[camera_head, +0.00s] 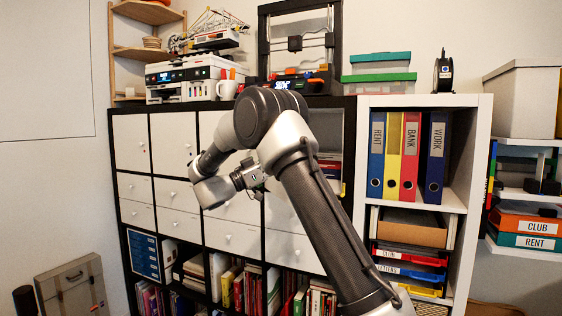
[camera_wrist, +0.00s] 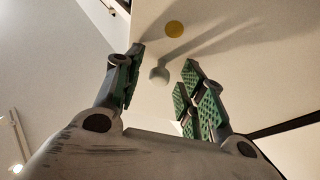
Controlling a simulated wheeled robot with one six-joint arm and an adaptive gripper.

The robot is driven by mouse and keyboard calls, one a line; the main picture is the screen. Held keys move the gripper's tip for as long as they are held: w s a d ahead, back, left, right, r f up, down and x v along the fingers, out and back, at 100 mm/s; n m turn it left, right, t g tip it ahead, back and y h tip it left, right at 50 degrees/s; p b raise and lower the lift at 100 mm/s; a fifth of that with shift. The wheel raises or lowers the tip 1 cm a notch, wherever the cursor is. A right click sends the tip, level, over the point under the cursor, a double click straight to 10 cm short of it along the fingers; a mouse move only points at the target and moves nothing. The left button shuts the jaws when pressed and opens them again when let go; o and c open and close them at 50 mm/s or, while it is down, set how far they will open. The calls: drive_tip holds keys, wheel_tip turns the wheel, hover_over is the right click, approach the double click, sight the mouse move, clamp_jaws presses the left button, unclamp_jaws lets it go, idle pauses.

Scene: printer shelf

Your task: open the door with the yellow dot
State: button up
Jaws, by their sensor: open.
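The door with the yellow dot (camera_wrist: 174,28) fills the middle of the wrist view as a pale panel. Its round white knob (camera_wrist: 159,75) sits below the dot in that picture. My gripper (camera_wrist: 162,60) is open, with green-padded fingers on either side of the knob in the picture. I see no clear contact between the fingers and the knob. The fingers cast shadows on the panel. In the head view, my arm hides this door and its dot, and the fingertips cannot be made out behind the forearm.
The black-framed cabinet has white doors (camera_head: 128,142) and drawers (camera_head: 179,195), with open book shelves below. A printer (camera_head: 190,78), a mug (camera_head: 227,88) and a 3D printer stand on top. A white shelf (camera_head: 452,199) with binders (camera_head: 411,150) is at right. A wooden case (camera_head: 73,287) stands lower left.

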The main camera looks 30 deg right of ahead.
wheel_tip(320, 180, up, 10)
idle(0.5)
